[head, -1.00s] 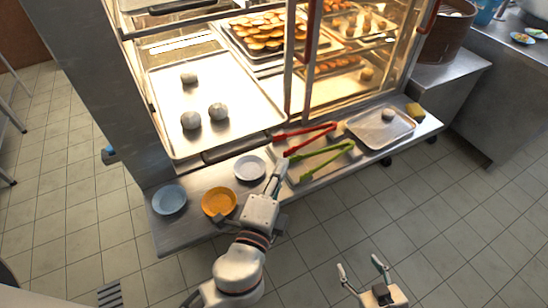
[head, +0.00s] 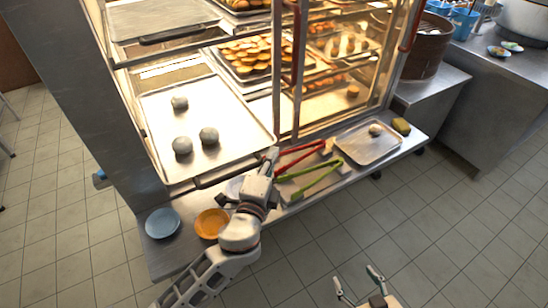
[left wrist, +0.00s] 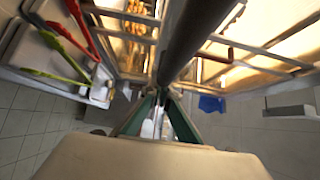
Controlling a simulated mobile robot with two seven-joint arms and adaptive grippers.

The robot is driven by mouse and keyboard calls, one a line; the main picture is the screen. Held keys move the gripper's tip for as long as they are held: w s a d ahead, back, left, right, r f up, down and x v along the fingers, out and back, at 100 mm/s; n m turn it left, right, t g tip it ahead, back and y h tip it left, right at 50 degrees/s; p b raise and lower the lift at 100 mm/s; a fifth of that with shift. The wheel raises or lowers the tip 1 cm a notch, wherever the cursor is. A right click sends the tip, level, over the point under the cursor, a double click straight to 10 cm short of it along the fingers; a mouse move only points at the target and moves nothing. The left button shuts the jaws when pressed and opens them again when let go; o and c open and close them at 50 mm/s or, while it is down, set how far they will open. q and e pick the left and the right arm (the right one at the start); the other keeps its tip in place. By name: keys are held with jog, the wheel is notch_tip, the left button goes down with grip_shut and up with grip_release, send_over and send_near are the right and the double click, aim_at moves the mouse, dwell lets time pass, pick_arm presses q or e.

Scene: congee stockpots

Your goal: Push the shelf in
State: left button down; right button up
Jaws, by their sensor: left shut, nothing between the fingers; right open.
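The shelf (head: 245,128) is a metal tray in the left bay of the lit cabinet, carrying several grey-white dough balls (head: 209,137). Its dark front handle bar (head: 222,174) runs along the near edge. My left gripper (head: 270,155) is shut and empty at the right end of that bar. In the left wrist view a thick dark bar (left wrist: 195,35) passes just beyond the left fingertips (left wrist: 163,98); whether they touch it I cannot tell. My right gripper (head: 355,277) is open and empty above the floor at the bottom.
The ledge below holds a blue plate (head: 162,223), an orange plate (head: 211,223), a mostly hidden white plate, red tongs (head: 300,155), green tongs (head: 318,182) and a tray (head: 368,143). Another shelf (head: 160,20) sits above. Floor in front is clear.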

pick_arm(q)
jog(key=shift+w, duration=0.1)
pick_arm(e)
jog(key=shift+f, duration=0.15)
